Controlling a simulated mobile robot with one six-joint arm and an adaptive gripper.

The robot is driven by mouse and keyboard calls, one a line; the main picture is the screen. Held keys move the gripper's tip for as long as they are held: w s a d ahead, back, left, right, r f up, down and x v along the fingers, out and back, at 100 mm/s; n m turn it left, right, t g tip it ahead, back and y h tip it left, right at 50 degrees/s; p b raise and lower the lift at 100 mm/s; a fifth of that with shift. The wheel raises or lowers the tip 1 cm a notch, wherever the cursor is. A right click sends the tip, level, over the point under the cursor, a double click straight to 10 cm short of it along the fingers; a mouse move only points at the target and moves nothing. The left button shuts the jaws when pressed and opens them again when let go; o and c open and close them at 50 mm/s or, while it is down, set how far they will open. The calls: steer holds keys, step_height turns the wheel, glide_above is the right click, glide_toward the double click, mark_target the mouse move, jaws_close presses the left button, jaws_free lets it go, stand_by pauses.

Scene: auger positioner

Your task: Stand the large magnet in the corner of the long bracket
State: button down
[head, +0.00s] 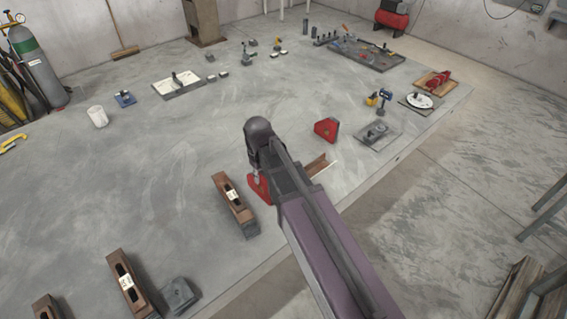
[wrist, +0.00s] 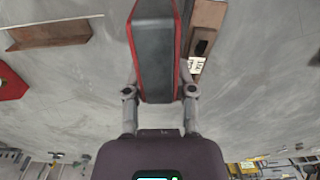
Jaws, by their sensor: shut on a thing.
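My gripper (wrist: 160,92) is shut on the large magnet (wrist: 158,50), a thick dark grey block with red side plates, held between the two fingers. In the head view the magnet (head: 259,189) shows as a red piece below my gripper (head: 257,174), partly hidden by my arm. I cannot tell whether it touches the surface. The long bracket (head: 319,164) is a brown angle piece with a pale edge, right of my gripper and partly behind my arm. It also shows at upper left in the wrist view (wrist: 48,35), apart from the held magnet.
Another red magnet (head: 326,129) lies beyond the bracket. A brown slotted block with a white label (head: 235,205) is close left of my gripper; a similar block (head: 128,283) stands nearer. A grey plate with parts (head: 375,136) lies right. The middle surface is clear.

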step_height(320, 180, up, 7)
steer(key=p, duration=0.6)
steer(key=shift+r, duration=0.2)
